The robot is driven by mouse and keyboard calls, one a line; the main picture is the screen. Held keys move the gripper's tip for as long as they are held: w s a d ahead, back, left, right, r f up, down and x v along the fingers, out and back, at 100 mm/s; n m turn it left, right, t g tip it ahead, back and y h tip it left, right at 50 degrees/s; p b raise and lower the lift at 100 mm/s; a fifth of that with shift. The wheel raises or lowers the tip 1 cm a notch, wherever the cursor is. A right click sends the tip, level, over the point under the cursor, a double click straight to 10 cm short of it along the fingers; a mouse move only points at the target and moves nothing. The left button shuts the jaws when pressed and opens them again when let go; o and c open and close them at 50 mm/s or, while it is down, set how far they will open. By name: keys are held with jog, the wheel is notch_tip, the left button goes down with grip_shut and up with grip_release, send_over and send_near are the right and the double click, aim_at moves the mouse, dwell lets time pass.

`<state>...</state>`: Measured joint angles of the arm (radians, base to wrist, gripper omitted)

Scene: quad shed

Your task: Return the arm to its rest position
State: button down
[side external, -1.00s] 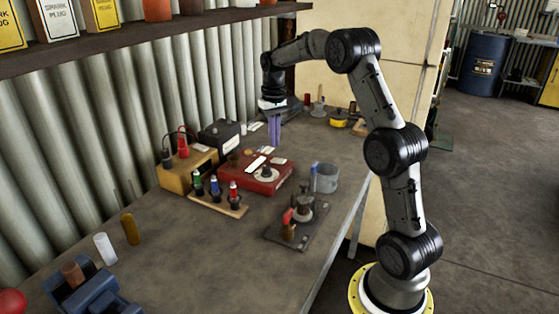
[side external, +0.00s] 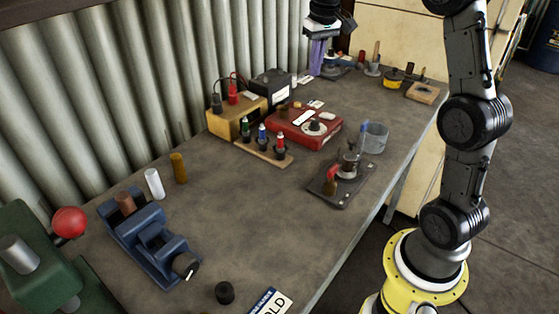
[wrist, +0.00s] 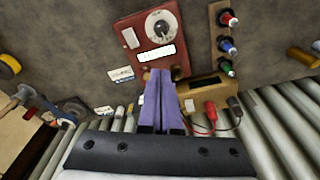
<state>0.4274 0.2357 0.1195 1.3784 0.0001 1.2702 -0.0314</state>
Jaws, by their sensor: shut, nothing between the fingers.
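My gripper (side external: 317,57) is at the far end of the bench in the side view, above the bench top near the corrugated wall. Its purple fingers are together with nothing between them. In the wrist view the fingers (wrist: 161,88) point toward the red box with a dial (wrist: 150,40); that box also shows in the side view (side external: 290,138), nearer the camera than the gripper. My arm rises from the yellow base at the right, and its upper part is cut off by the top edge of the side view.
A yellow box with leads (side external: 233,118) and a black box (side external: 272,86) stand by the wall.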

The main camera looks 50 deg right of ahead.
jog(key=s+a+r+n+t, duration=0.1)
jog(key=s+a+r+n, duration=0.15)
jog(key=s+a, duration=0.4)
jog(key=s+a+r+n+t, duration=0.1)
jog(key=s+a+r+t, duration=0.1)
jog(key=s+a+r, duration=0.35)
jog(key=s+a+f+n+t, duration=0.1)
jog(key=s+a+f, duration=0.6)
jog(key=s+f, duration=0.4)
jog(key=shift+s+f+y, duration=0.2)
jog(key=shift+s+y, duration=0.1)
jog(key=shift+s, duration=0.75)
